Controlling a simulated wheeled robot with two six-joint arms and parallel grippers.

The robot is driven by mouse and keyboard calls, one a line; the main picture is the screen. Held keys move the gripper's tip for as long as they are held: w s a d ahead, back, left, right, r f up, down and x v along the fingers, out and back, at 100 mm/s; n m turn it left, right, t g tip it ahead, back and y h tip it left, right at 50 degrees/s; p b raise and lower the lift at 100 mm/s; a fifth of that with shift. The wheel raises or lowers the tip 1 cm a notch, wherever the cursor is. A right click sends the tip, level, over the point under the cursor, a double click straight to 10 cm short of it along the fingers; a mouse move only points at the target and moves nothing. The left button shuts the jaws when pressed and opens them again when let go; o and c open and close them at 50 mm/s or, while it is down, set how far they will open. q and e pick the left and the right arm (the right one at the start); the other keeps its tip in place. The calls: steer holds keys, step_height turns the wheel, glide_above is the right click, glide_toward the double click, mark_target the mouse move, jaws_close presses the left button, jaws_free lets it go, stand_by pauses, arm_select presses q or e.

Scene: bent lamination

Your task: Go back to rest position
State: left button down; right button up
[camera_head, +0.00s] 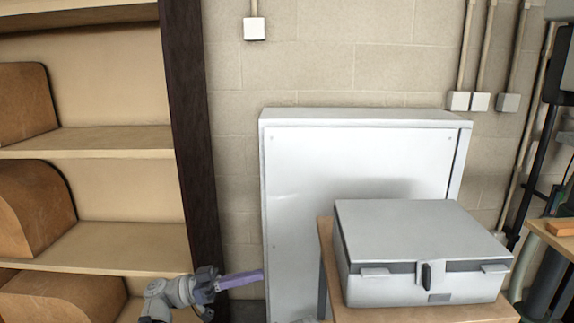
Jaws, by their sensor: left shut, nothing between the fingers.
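My left gripper (255,276) is at the bottom, left of the middle, at the end of my grey arm. Its purple fingers point right and are shut, with nothing held. They are in front of the gap between the dark shelf post and the white cabinet in the picture. I cannot tell how far they are from either. My right gripper is not in view.
Wooden shelves (110,140) with curved brown pieces (36,207) stand on the left. A tall white cabinet (350,160) stands against the block wall. A grey latched box (415,230) sits on a wooden table (327,245) at lower right. Pipes run down the right wall.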

arm_select(q)
step_height(320, 180, down, 19)
steer(key=s+d+n+y, duration=0.3)
steer(key=n+y, duration=0.6)
steer(key=y, duration=0.2)
steer(key=s+a+f+n+y, duration=0.2)
steer(key=a+f+n+y, duration=0.4)
steer(key=a+f+y, duration=0.4)
steer(key=s+d+r+m+y, duration=0.1)
steer(key=s+d+m+y, duration=0.15)
steer(key=s+d, duration=0.5)
step_height(320, 180, up, 18)
steer(key=w+d+h+p, duration=0.1)
steer(key=w+p, duration=0.1)
steer(key=p, duration=1.5)
steer(key=shift+d+m+g+p, duration=0.15)
steer(key=shift+m+g+p, duration=0.15)
steer(key=shift+m+p, duration=0.1)
steer(key=c, duration=1.6)
jaws_free()
steer(key=shift+f, duration=0.1)
